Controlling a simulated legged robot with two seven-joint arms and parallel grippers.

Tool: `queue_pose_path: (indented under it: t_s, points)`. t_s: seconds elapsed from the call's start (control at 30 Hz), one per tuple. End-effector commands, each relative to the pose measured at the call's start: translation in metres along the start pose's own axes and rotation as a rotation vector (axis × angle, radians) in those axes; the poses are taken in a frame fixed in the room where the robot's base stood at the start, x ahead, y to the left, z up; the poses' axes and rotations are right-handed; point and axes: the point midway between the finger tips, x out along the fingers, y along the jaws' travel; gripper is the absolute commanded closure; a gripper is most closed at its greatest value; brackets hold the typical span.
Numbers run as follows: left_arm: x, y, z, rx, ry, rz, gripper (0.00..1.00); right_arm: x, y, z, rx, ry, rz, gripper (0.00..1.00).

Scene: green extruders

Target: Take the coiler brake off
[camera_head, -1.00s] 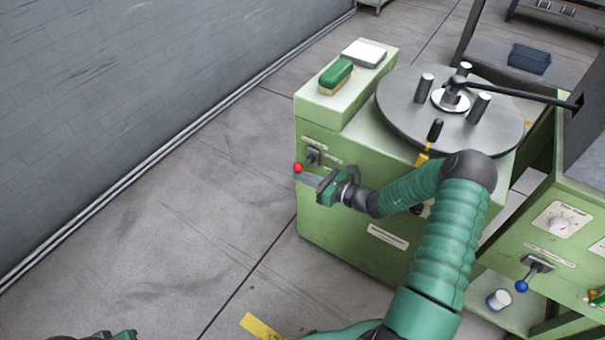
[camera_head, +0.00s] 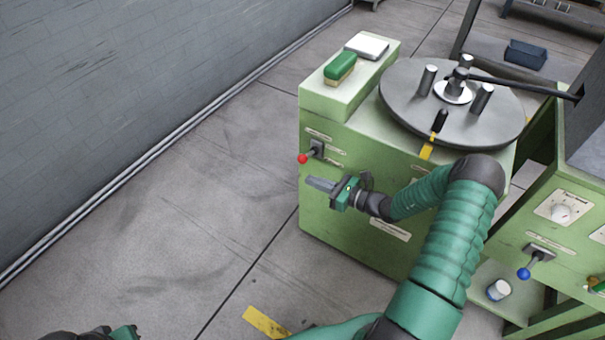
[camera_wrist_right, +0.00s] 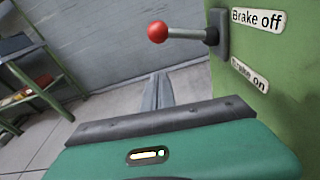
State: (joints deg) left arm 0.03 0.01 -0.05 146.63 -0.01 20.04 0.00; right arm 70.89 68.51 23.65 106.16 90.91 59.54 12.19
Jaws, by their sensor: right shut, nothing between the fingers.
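The brake lever with a red ball knob (camera_head: 303,158) sticks out from a dark bracket on the front of the green coiler cabinet (camera_head: 345,240). In the right wrist view the red knob (camera_wrist_right: 157,32) and its rod stand about level, beside the "Brake off" label (camera_wrist_right: 258,20) and above the "Brake on" label (camera_wrist_right: 250,75). My right gripper (camera_head: 309,181) is shut and empty, just below the knob and apart from it. Its closed fingers (camera_wrist_right: 158,80) also show under the knob in the wrist view. My left gripper (camera_head: 122,333) barely shows at the bottom edge.
The round coiler plate (camera_head: 400,100) with upright pins tops the cabinet. A green brush (camera_head: 340,67) and a white pad (camera_head: 367,46) lie on its raised ledge. A second cabinet with a blue-knobbed lever (camera_head: 523,274) stands at right. The floor at left is clear.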

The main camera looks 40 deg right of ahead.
Motion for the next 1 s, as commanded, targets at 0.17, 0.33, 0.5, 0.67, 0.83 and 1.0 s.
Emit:
queue_pose_path:
  t_s: [0.17,0.33,0.5,0.67,0.83,1.0]
  points:
    - [-0.013,0.001,-0.003,0.001,-0.001,0.0,1.0,-0.037,-0.002,0.002,0.004,0.0,-0.004,1.0]
    - [-0.015,0.001,-0.003,0.002,-0.001,0.0,1.0,-0.051,0.0,0.0,0.002,0.002,-0.002,1.0]
    - [-0.015,0.0,-0.003,0.001,-0.001,0.0,1.0,-0.052,0.001,0.0,-0.001,0.002,-0.001,1.0]
    - [-0.015,0.0,-0.003,0.001,-0.001,0.0,1.0,-0.052,0.0,-0.001,0.002,0.001,0.0,1.0]
    - [-0.015,0.0,-0.003,0.001,-0.001,0.0,1.0,-0.051,0.002,-0.001,-0.004,0.007,0.009,1.0]
    - [-0.015,0.0,-0.003,0.001,-0.001,0.0,1.0,-0.029,0.068,-0.002,-0.174,0.163,0.246,1.0]
